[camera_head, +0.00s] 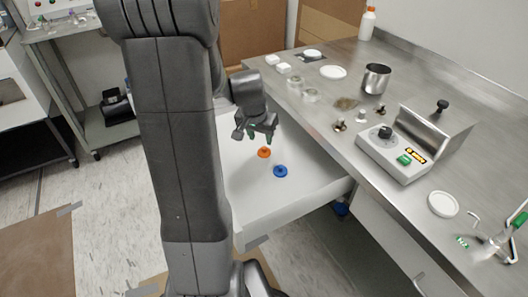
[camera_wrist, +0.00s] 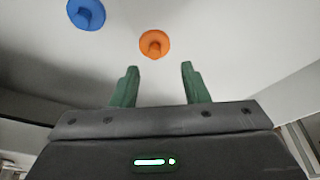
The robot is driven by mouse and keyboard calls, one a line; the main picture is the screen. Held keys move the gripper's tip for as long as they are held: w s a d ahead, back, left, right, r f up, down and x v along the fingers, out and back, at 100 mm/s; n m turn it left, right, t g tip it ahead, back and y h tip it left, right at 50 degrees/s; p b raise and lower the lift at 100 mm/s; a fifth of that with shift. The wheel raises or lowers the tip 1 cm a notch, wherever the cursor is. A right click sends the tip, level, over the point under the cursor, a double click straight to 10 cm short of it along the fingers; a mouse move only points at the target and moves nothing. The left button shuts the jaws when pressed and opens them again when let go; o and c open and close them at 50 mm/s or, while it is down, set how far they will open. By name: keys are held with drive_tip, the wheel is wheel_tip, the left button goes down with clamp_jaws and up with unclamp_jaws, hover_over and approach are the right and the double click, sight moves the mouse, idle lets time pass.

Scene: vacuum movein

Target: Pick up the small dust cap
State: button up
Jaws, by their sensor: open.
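Two round knobbed caps lie apart in the open white drawer. The orange cap (camera_head: 264,152) looks a little smaller than the blue cap (camera_head: 280,171), which lies nearer the front of the drawer. My gripper (camera_head: 257,134) is over the drawer, just behind the orange cap, pointing down. In the wrist view, the green fingertips (camera_wrist: 159,73) are apart with nothing between them. The orange cap (camera_wrist: 154,44) is ahead of the gap, roughly centred on it. The blue cap (camera_wrist: 86,13) is farther off at the upper left, partly near the frame edge.
The drawer (camera_head: 262,210) has raised walls around the caps. The steel bench (camera_head: 330,95) to the right holds a metal cup (camera_head: 376,78), a control box (camera_head: 405,145), white lids and small brass parts. The drawer floor around the caps is clear.

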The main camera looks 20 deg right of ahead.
sight(264, 148)
drive_tip(key=x, duration=0.5)
drive_tip(key=shift+s+d+b, duration=0.1)
drive_tip(key=shift+s+b, duration=0.25)
drive_tip(key=shift+s, duration=0.05)
clamp_jaws()
